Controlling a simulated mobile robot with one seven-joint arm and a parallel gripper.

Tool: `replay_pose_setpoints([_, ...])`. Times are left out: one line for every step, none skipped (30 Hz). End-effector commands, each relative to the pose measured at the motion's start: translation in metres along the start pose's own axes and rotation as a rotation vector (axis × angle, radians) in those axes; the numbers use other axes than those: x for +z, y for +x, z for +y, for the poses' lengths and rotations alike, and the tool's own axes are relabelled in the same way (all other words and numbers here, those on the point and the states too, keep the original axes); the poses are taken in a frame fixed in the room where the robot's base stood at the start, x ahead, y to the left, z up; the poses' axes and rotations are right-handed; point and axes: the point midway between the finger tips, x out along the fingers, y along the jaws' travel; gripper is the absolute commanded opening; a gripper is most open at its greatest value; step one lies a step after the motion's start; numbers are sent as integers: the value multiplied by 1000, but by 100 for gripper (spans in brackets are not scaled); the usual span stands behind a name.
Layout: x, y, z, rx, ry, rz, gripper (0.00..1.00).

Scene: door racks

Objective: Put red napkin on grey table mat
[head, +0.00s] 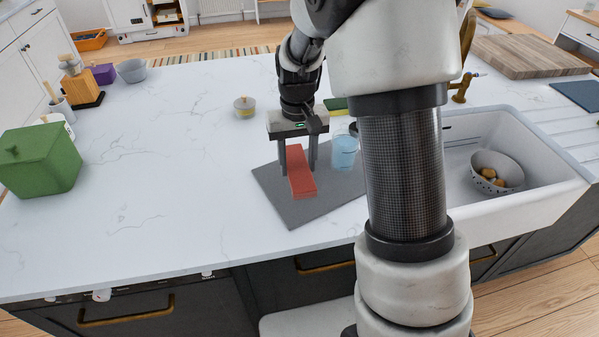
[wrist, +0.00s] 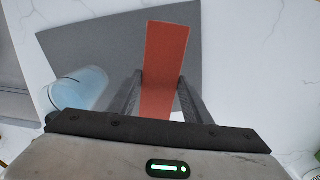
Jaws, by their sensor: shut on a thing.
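The red napkin (head: 301,174) is a flat, narrow strip. My gripper (head: 299,172) points down and is shut on it, with a finger at each side. In the wrist view the napkin (wrist: 165,58) runs out between the two fingers (wrist: 160,95). The grey table mat (head: 290,210) lies on the white counter below the gripper, and the napkin is over it. The mat also fills much of the wrist view (wrist: 95,50). I cannot tell whether the napkin touches the mat. My arm hides the mat's right part in the head view.
A clear blue glass (head: 344,150) stands at the mat's back edge, close to the gripper. A small jar (head: 244,107) stands behind. The sink (head: 535,190) with a bowl (head: 496,172) is at the right. A green box (head: 40,160) is far left; the counter between is clear.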

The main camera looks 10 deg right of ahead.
Motion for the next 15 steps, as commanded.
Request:
replay_pose_setpoints([0, 4, 0, 0, 0, -2, 23])
replay_pose_setpoints([0, 6, 0, 0, 0, -1, 23])
replay_pose_setpoints([0, 11, 0, 0, 0, -1, 23])
replay_pose_setpoints([0, 15, 0, 0, 0, -2, 23])
replay_pose_setpoints([1, 19, 0, 0, 0, -3, 23])
replay_pose_setpoints([1, 26, 0, 0, 0, -3, 23])
replay_pose_setpoints([1, 30, 0, 0, 0, -3, 23])
replay_pose_setpoints([1, 34, 0, 0, -1, -3, 23])
replay_pose_setpoints([0, 37, 0, 0, -1, -2, 23])
replay_pose_setpoints([0, 38, 0, 0, -1, -1, 23])
replay_pose_setpoints([0, 39, 0, 0, -1, 0, 23])
replay_pose_setpoints([0, 38, 0, 0, -1, 0, 23])
replay_pose_setpoints([0, 38, 0, 0, -1, 1, 23])
replay_pose_setpoints([0, 38, 0, 0, -1, 1, 23])
replay_pose_setpoints([0, 38, 0, 0, -1, 1, 23])
